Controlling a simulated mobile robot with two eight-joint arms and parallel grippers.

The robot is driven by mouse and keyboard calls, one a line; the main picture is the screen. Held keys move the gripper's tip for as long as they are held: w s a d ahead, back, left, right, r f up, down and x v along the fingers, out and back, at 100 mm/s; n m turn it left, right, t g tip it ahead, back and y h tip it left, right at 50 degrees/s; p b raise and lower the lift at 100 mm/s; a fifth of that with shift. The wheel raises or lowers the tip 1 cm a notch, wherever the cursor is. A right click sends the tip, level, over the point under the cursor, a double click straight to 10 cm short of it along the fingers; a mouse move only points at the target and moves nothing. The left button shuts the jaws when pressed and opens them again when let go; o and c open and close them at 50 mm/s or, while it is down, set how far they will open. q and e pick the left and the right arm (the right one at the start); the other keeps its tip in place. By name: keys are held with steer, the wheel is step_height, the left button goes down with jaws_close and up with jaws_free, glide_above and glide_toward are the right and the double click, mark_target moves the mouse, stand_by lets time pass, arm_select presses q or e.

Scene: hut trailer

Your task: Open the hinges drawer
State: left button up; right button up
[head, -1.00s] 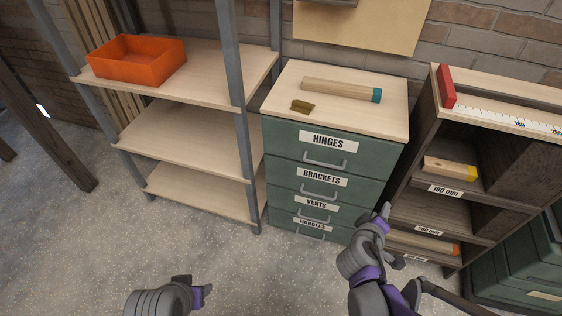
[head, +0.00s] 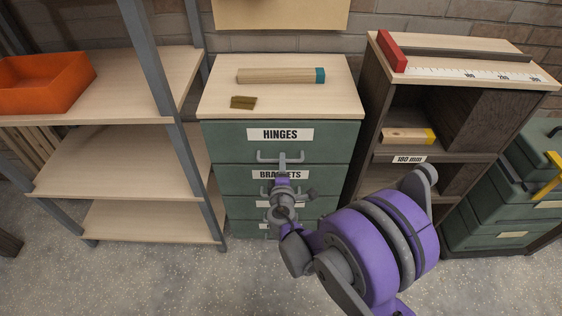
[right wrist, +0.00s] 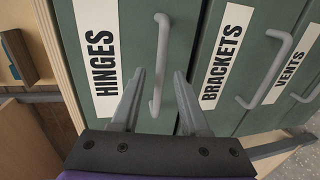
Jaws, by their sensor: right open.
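The hinges drawer (head: 235,136) is the top green drawer of the cabinet and is closed, with a white HINGES label and a grey bar handle (head: 266,158). In the right wrist view the drawer (right wrist: 133,35) appears turned sideways, its handle (right wrist: 161,60) upright in the picture. My right gripper (head: 284,160) is at the handle in the head view. In the right wrist view my right gripper (right wrist: 158,85) is open, with one finger on each side of the handle's lower part. No clear contact shows. My left gripper is out of view.
The brackets drawer (head: 235,178) sits just below, closed. A wooden rod with a teal end (head: 280,76) and a brass hinge (head: 243,102) lie on the cabinet top. A shelf rack with an orange bin (head: 45,82) stands left, a dark shelf unit (head: 372,115) right.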

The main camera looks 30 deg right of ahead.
steer(key=shift+x, duration=1.25)
jaws_close()
stand_by(0.5)
